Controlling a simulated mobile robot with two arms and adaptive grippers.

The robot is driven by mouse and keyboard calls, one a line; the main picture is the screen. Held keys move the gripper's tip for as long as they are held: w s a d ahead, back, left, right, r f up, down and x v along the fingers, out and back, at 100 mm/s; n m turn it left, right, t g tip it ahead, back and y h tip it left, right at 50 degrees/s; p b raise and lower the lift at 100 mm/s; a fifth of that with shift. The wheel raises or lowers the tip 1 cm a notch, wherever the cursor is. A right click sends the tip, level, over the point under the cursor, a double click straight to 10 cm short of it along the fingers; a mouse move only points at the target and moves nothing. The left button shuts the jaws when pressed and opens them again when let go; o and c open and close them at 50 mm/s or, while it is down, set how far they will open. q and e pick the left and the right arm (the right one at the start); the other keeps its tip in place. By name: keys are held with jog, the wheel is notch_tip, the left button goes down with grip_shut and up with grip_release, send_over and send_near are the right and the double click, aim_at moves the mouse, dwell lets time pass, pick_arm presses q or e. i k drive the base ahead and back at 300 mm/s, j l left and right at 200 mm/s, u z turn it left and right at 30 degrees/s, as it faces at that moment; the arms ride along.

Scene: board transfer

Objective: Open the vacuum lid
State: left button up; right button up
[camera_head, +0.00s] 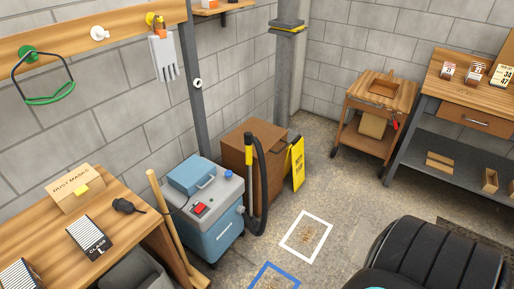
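The vacuum (218,235) is a grey and blue box-shaped machine on the floor, left of centre, beside the wooden bench. Its blue lid (190,173) lies flat on the top and looks closed, with a pale handle at its right edge. A red switch (199,209) and a blue knob (228,174) are also on the top. A black hose (265,190) stands at its right side. Neither of my grippers is in view.
A bench (110,235) with a dust mask box (75,190) is at left. A broom handle (165,215) leans close by the vacuum. A brown box (240,150) and yellow sign (297,163) stand behind. A large black ribbed shape (440,255) fills the lower right. Floor right of the vacuum is open.

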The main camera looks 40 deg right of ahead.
aim_at(194, 175)
jog(key=z, duration=0.85)
